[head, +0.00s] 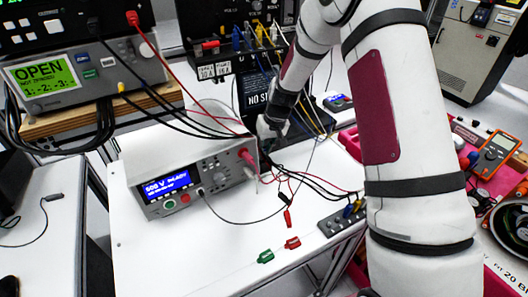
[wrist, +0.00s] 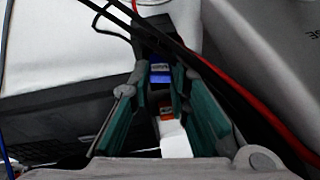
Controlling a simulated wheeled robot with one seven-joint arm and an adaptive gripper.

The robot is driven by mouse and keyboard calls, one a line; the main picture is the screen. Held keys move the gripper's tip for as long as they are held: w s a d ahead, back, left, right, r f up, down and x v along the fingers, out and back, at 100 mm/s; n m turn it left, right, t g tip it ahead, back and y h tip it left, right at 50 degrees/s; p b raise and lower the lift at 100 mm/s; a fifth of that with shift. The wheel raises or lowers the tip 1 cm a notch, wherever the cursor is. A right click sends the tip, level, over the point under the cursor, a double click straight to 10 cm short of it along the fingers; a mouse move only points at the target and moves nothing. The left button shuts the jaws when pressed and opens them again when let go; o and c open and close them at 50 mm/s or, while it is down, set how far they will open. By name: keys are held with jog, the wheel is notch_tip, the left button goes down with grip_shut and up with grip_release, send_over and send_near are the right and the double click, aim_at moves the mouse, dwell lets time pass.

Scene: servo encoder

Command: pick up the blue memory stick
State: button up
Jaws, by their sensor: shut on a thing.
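My gripper (wrist: 158,95), with green-lined fingers, fills the lower middle of the wrist view. A small blue block with a pale label, the blue memory stick (wrist: 160,75), shows between the fingertips, and the fingers are closed on it. A white and orange piece (wrist: 170,135) shows between the fingers nearer the palm; I cannot tell whether it is separate. In the head view my gripper (head: 268,130) is low behind the right end of the grey tester (head: 200,170). The memory stick cannot be made out there.
Black and red cables (wrist: 225,75) run close past the fingers. The tester's grey case is at the right in the wrist view. In the head view, red and green clips (head: 292,242) and a socket strip (head: 342,221) lie on the white table (head: 225,265). Its front left is clear.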

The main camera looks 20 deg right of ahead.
notch_tip(320, 180, up, 17)
jog(key=b, duration=0.1)
jog(key=shift+b, duration=0.3)
dwell(0.5)
jog(key=shift+n+h, duration=0.5)
jog(key=shift+n, duration=0.3)
jog(key=b+x, duration=0.2)
jog(key=x, duration=0.3)
jog(key=b+x, duration=0.3)
jog(key=x, duration=0.1)
jog(key=w+b+x, duration=0.1)
jog(key=b+x, duration=0.1)
jog(key=x, duration=0.3)
jog(key=shift+w+f+b, duration=0.15)
jog(key=shift+f+b, duration=0.1)
jog(key=shift+b, duration=0.05)
jog(key=shift+f, duration=0.5)
jog(key=shift+f, duration=0.15)
jog(key=shift+f+b, duration=0.4)
